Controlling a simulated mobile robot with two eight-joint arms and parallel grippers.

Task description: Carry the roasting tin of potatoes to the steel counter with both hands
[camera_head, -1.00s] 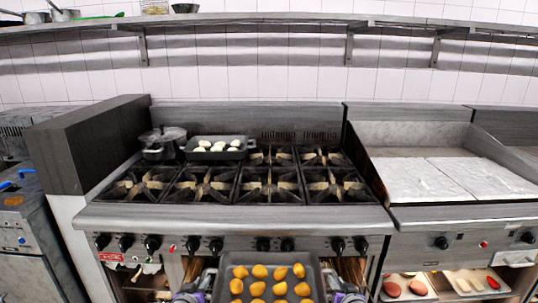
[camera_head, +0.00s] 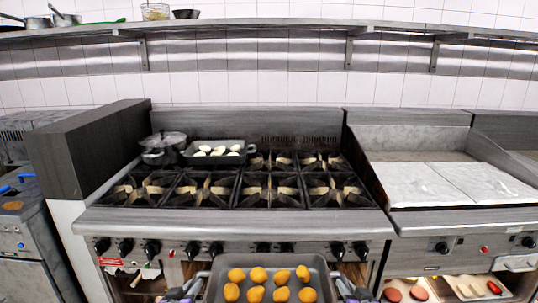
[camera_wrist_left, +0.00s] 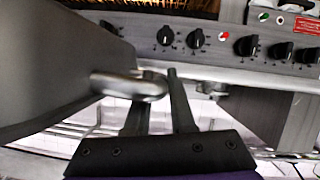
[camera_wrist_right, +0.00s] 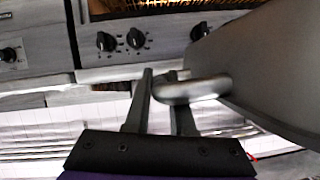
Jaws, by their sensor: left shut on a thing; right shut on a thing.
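The dark grey roasting tin (camera_head: 268,260) is at the bottom centre of the head view, in front of the range. It holds several golden potatoes (camera_head: 258,275); its near part is cut off by the frame. My left gripper (camera_head: 184,292) is shut on the tin's left handle, and the left wrist view shows the looped handle (camera_wrist_left: 130,86) at its fingers. My right gripper (camera_head: 350,291) is shut on the right handle (camera_wrist_right: 192,89), seen in the right wrist view. The tin looks about level. I cannot pick out the steel counter in these views.
The range (camera_head: 235,222) with several burners lies just ahead; its front knobs are close beyond the tin. A lidded pot (camera_head: 163,148) and a dark pan of pale food (camera_head: 215,160) stand at its back left. A griddle (camera_head: 440,185) is to the right.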

